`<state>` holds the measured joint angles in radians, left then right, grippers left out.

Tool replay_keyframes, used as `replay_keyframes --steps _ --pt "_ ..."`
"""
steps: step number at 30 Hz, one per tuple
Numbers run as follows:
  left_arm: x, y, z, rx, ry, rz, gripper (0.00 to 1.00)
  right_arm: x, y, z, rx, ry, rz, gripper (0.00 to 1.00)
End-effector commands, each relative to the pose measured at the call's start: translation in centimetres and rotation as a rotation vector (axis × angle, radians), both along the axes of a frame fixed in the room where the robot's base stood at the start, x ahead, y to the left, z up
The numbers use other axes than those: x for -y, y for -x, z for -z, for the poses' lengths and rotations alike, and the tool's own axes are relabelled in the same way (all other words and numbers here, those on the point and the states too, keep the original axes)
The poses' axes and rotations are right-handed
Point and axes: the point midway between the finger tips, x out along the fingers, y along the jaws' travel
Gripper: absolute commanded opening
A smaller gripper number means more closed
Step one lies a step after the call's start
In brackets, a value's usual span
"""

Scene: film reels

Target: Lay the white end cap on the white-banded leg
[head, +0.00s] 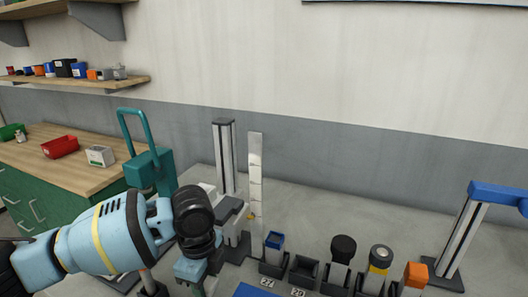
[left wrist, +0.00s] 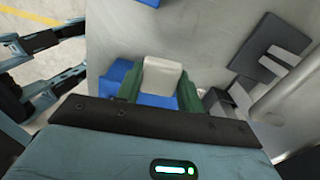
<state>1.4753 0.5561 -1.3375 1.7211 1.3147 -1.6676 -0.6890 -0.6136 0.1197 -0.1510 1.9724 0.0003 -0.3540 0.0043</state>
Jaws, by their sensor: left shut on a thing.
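My left gripper (left wrist: 161,88) is shut on the white end cap (left wrist: 163,76), a small pale block between its green fingers in the left wrist view. A blue surface shows behind the cap there; I cannot tell whether they touch. In the head view my left arm (head: 105,235) comes in from the left, with its wrist low in the picture; the cap cannot be made out there. I cannot pick out a leg with a white band for certain.
A tall grey post (head: 224,160) and a pale marked strip (head: 256,185) stand behind the wrist. Dark holders with blue-, black-, yellow- and orange-topped pieces (head: 380,257) stand to the right. A blue-topped stand (head: 465,235) is at far right, a teal-handled piece (head: 150,168) at left.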

Motion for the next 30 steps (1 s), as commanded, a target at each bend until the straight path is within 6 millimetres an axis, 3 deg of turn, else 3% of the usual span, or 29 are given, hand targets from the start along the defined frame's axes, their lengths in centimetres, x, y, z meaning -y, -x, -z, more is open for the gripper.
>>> replay_keyframes --steps 30 --pt "-6.6 7.5 -0.6 -0.005 -0.002 -1.557 0.16 0.2 -0.1 -0.2 0.005 0.005 -0.005 0.36"
